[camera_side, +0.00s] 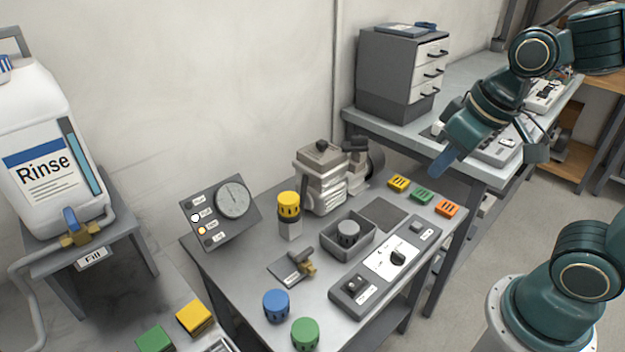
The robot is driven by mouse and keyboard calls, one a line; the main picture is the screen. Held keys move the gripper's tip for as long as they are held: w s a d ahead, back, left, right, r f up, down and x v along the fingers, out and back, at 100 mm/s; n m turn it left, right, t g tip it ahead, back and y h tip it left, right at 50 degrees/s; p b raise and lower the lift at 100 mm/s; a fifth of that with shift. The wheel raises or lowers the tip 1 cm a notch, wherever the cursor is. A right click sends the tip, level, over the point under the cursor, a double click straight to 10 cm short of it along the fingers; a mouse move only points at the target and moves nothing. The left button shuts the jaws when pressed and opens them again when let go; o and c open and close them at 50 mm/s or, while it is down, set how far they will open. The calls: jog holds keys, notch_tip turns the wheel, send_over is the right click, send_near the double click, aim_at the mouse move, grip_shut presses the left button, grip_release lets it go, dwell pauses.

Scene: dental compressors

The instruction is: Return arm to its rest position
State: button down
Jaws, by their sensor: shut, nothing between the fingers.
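My arm is dark teal and reaches in from the right edge. Its end, my gripper (445,162), points down and left at the upper right, in front of the back bench. Its narrow blue-grey fingers look closed together with nothing held. It hangs above and to the right of the work table (232,268), apart from the things on it. My base stands at the lower right.
The table carries a compressor (322,180), gauge panel (220,212), yellow-capped cylinder (289,205), grey tray (372,243), switch panel (348,290), blue cap (276,305) and green cap (305,333). A drawer cabinet (385,75) stands behind. A Rinse jug (45,130) stands left.

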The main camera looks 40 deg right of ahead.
jog(key=s+d+r+t, duration=0.1)
jog(key=s+r, duration=0.2)
jog(key=s, duration=0.2)
jog(key=shift+s+r, duration=0.15)
jog(key=shift+s, duration=0.1)
